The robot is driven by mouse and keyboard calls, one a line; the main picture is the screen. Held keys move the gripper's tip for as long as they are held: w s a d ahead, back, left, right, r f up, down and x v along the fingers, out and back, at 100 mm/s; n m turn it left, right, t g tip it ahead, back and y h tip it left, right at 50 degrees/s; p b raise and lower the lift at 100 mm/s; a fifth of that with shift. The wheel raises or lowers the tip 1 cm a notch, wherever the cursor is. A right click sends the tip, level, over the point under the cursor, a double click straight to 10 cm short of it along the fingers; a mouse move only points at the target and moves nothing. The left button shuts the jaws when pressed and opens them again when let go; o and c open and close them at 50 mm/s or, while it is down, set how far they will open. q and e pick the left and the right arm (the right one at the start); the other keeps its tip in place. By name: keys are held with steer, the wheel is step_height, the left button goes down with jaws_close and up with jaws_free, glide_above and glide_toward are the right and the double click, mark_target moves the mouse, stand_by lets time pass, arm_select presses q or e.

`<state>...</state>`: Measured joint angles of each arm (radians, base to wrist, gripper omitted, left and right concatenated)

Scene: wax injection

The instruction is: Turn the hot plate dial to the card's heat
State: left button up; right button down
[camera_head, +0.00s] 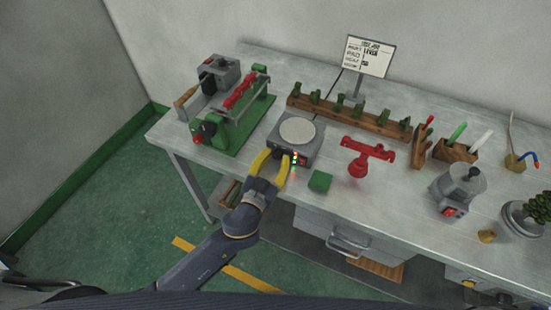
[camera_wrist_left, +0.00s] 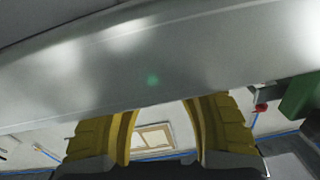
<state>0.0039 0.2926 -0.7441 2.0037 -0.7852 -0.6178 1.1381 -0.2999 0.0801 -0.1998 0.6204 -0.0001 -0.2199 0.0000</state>
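The hot plate (camera_head: 312,150) is a grey box with a pale round top, near the front edge of the bench in the head view. Small red, yellow and green lights glow at its front. The dial cannot be made out; the gripper is in front of that face. The white card (camera_head: 369,56) stands on a post at the back; its print is too small to read. My left gripper (camera_head: 274,157) has its yellow fingers spread at the hot plate's front; contact cannot be told. In the left wrist view the fingers (camera_wrist_left: 162,105) are apart below a grey metal surface. My right gripper is not in view.
A green-based machine (camera_head: 232,140) stands left of the hot plate. A green block (camera_head: 320,181) and a red stand (camera_head: 358,165) are to its right. A wooden rack (camera_head: 350,118) lies behind. A grey pot (camera_head: 458,187) is farther right on the bench (camera_head: 400,200).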

arm_select(q)
jaws_close()
steer(key=shift+m, duration=0.8)
steer(key=shift+o, duration=2.4)
jaws_free()
steer(key=v, duration=1.2)
